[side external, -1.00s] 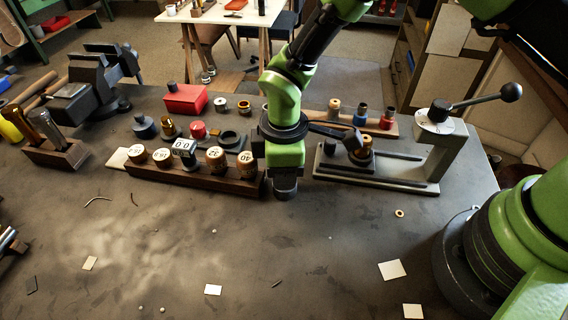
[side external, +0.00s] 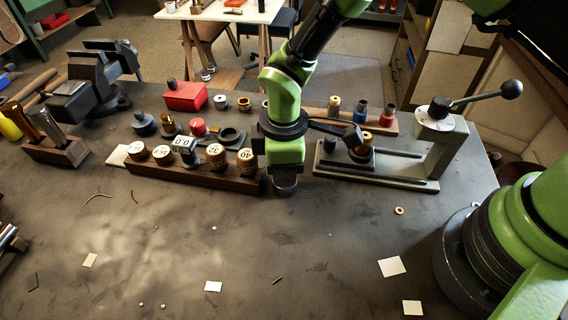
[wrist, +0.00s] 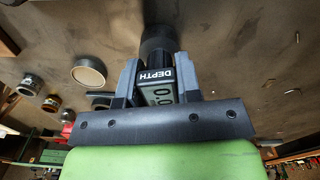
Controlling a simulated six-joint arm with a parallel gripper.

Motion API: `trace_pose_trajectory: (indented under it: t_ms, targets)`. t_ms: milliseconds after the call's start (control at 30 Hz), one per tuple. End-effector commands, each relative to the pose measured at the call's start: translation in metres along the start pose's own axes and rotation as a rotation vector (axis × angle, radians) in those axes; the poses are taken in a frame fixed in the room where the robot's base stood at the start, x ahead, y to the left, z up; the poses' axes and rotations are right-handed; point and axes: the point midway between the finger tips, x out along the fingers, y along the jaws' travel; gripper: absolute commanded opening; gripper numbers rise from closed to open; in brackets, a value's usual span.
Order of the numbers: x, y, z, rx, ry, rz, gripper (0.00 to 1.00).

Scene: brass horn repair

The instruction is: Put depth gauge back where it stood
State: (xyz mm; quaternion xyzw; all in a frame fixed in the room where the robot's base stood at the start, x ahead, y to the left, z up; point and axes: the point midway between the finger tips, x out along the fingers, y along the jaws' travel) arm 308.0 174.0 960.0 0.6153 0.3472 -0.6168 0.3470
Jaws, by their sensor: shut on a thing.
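My gripper (wrist: 157,82) is shut on the depth gauge (wrist: 156,75), a dark block marked DEPTH with a grey display panel. The jaws clasp it from both sides in the wrist view. A dark round part (wrist: 158,40) shows beyond the gauge there. In the side view my gripper (side external: 285,184) points down just right of the dark wooden rack (side external: 215,183); the held gauge is mostly hidden there. I cannot tell whether it touches the bench.
The rack holds several round numbered pieces and a block reading 0.0 (side external: 183,145). A grey fixture with a lever (side external: 440,130) stands to the right. A red box (side external: 186,97) and small parts sit behind. The front bench has scattered paper bits and much free room.

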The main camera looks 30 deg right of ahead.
Motion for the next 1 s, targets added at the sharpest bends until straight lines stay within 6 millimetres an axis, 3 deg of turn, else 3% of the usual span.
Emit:
trace_pose_trajectory:
  t_ms: [200,233,333,533,633,1000]
  targets:
    - [0.0032,0.0,0.0,0.0,0.0,0.0,0.0]
    - [0.0032,0.0,-0.0001,0.0,0.0,0.0,0.36]
    - [0.003,0.0001,-0.0001,0.0,0.0,0.0,0.59]
    - [0.0029,0.0,-0.0001,0.0,0.0,0.0,0.61]
    - [0.0031,-0.0001,0.0001,0.0,0.0,0.0,0.78]
    - [-0.0024,0.0002,-0.0004,0.0,0.001,0.001,0.78]
